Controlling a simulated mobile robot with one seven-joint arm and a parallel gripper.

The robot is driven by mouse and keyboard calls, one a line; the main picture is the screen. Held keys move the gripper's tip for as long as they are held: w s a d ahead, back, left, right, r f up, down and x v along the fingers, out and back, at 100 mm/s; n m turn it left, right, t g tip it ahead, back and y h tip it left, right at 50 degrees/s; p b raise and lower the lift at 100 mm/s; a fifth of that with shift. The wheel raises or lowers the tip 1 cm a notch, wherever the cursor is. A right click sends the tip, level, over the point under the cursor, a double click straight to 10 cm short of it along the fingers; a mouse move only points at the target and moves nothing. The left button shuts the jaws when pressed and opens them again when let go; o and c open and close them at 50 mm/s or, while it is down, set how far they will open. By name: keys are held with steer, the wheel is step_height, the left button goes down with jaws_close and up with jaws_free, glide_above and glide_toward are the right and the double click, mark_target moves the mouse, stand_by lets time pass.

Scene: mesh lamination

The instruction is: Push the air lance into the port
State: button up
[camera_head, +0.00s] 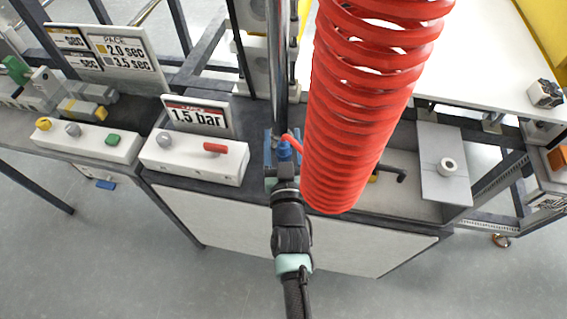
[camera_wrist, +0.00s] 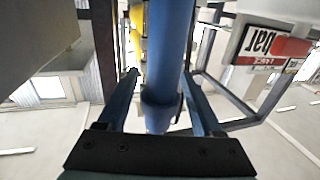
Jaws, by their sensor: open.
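The air lance, a blue tube, stands between the fingers of my gripper (camera_wrist: 160,85) in the wrist view, with a thicker collar (camera_wrist: 160,105) low between them. My gripper is open around the lance; I cannot tell whether either finger touches it. In the head view my gripper (camera_head: 283,160) is at the front edge of the bench, with the blue lance top (camera_head: 284,149) just showing and a red coiled hose (camera_head: 350,120) hanging close on the right. A white round fitting with a hole (camera_head: 447,166) sits on a grey plate to the right; I cannot tell if it is the port.
A white control box with a red handle (camera_head: 195,158) and a "1.5 bar" sign (camera_head: 197,117) stands left of my gripper. Another box with knobs (camera_head: 88,140) is farther left. A metal post (camera_head: 279,60) rises behind the gripper. A white table (camera_head: 490,60) lies at the back right.

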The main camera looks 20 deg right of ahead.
jaws_close()
stand_by(0.3)
stand_by(1.1)
